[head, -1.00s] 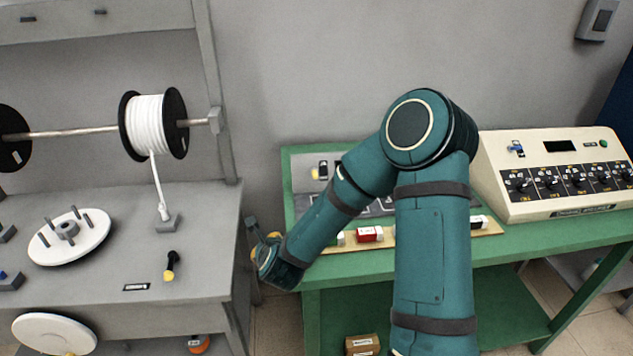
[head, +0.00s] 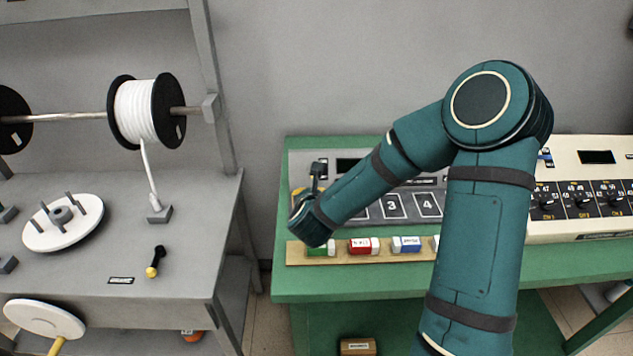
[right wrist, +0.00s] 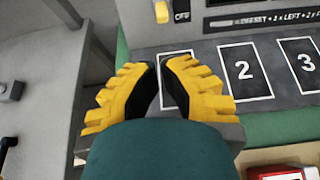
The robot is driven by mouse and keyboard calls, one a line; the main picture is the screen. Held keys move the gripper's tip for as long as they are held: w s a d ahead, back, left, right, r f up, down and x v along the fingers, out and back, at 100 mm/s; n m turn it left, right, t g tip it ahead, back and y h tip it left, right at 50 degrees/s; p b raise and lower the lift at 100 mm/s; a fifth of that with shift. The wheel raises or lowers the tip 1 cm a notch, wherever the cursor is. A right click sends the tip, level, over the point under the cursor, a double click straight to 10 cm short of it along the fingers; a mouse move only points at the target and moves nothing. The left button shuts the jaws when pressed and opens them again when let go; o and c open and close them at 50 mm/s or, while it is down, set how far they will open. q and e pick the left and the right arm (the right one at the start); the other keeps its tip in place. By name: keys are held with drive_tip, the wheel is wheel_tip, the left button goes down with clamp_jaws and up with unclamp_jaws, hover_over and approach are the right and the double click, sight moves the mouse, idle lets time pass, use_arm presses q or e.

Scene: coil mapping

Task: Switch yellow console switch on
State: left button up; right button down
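The console (head: 300,158) is a grey panel with a dark display and numbered squares, on the green table. In the right wrist view, a small yellow switch (right wrist: 162,12) shows at the top edge, beside an OFF label (right wrist: 182,16); its upper part is cut off. In the head view my right gripper (head: 305,187) is over the console's left end and hides the switch area. In the right wrist view its yellow fingers (right wrist: 158,70) are close together with nothing between them, a little short of the switch. My left gripper is in no view.
Green, red and blue-marked blocks (head: 364,246) sit on a wooden strip along the console's front. A cream control box (head: 590,175) stands at the right. A grey bench (head: 190,240) with a white spool (head: 135,112) is at the left, with a gap between it and the table.

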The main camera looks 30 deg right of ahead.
sight(311, 182)
idle(0.4)
drive_tip(key=x, duration=1)
drive_tip(key=shift+b, duration=0.4)
drive_tip(key=shift+r, duration=0.1)
drive_tip(key=shift+r+p, duration=0.2)
drive_tip(key=shift+p, duration=0.6)
drive_tip(key=shift+g, duration=0.3)
